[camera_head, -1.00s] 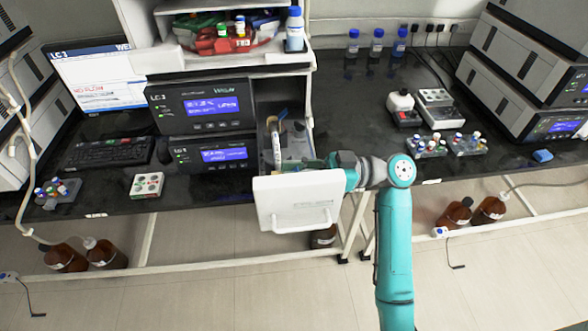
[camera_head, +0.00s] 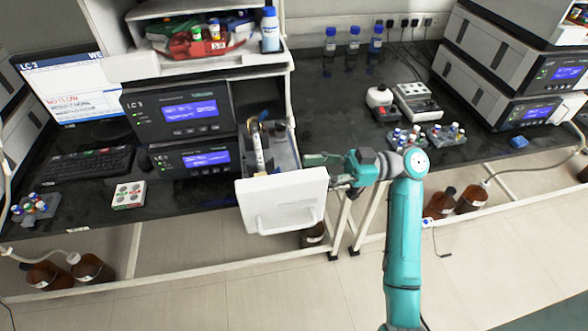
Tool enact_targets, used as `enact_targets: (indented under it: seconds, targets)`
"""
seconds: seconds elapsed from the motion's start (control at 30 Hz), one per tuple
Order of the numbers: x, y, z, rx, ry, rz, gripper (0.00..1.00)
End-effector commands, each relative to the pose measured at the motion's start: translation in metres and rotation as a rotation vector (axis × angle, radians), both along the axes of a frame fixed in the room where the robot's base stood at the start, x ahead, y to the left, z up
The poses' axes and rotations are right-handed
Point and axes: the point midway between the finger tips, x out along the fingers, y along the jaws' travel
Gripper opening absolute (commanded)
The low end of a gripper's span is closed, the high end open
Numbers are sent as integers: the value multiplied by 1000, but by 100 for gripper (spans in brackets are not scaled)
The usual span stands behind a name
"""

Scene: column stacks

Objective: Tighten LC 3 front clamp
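The LC 3 stack (camera_head: 180,120) stands left of centre, two dark units with lit blue screens. At its right an open compartment (camera_head: 285,150) shows, with a white front door panel (camera_head: 283,203) standing out toward me. Inside, a slim pale upright column (camera_head: 258,150) has a dark and blue-tinted piece (camera_head: 254,126) around its upper part. I cannot tell which piece is the front clamp. My gripper (camera_head: 325,170) is just right of the compartment, behind the panel's upper right edge and apart from the column. Its fingers are too small and overlapped to tell open from shut.
Blue-capped bottles (camera_head: 353,42) stand at the back of the dark bench (camera_head: 330,100). A small white-topped device (camera_head: 416,100) and vial racks (camera_head: 446,135) lie to the right. A keyboard (camera_head: 85,165) is at left. Brown bottles (camera_head: 470,198) stand on the floor.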

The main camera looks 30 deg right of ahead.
Motion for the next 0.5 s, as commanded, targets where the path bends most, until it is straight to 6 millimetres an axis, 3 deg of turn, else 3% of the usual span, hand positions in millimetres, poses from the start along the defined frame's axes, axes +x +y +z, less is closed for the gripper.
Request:
enact_targets:
  seconds: [0.2, 0.5]
  targets:
    - [-9, -27, -4, 0, 0, -2, 46]
    - [-11, -34, -6, 0, 1, 1, 46]
